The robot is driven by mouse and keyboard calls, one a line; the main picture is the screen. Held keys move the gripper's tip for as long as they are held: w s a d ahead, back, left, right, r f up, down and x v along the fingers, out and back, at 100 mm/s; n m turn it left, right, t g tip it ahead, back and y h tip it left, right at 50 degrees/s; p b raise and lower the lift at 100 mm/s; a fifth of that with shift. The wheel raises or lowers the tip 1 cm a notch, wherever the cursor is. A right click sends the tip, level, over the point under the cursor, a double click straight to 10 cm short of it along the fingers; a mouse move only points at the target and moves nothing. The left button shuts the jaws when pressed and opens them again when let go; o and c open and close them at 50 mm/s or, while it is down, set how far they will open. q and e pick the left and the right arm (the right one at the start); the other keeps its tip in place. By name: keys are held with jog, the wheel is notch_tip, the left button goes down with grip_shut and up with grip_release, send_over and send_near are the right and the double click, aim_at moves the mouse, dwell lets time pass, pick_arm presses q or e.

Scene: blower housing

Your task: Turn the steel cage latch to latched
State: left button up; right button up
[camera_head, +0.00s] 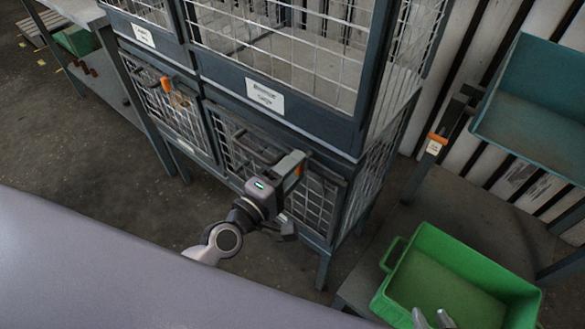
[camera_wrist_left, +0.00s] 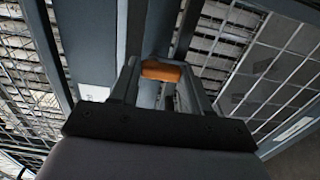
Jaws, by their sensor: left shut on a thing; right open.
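The steel cage (camera_head: 290,118) stands in the middle, with wire mesh doors in dark steel frames. Its latch has an orange handle (camera_head: 298,170) at the lower right door. In the left wrist view the orange latch handle (camera_wrist_left: 162,70) sits between my two fingers, near the frame post. My left gripper (camera_head: 284,163) is shut on that handle; the fingers and the door frame hide most of the latch body. I cannot tell the latch's exact angle. My right gripper (camera_head: 434,318) shows only its fingertips at the bottom edge, open and apart from the cage, over the green crate.
A green crate (camera_head: 388,290) stands at the lower right. A teal bin (camera_head: 530,100) is at the upper right, with another orange-marked part (camera_head: 434,146) beside it. A second orange latch (camera_head: 165,84) is on the left cage door. A workbench is at the upper left.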

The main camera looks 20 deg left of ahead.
pick_arm(q)
jog(key=o, duration=1.1)
jog(key=shift+c, duration=0.2)
jog(key=shift+s, duration=0.1)
jog(key=v, duration=0.7)
jog(key=shift+b, duration=0.4)
jog(key=s+a+f+m+g+y+p, duration=0.4)
jog(key=s+f+m+g+p, duration=0.2)
jog(key=m, duration=1)
jog(key=s+f+p, duration=0.1)
jog(key=s+f, duration=0.1)
jog(key=s, duration=0.1)
jog(key=shift+s+m+g+p, duration=0.25)
jog(key=shift+m+g+p, duration=0.05)
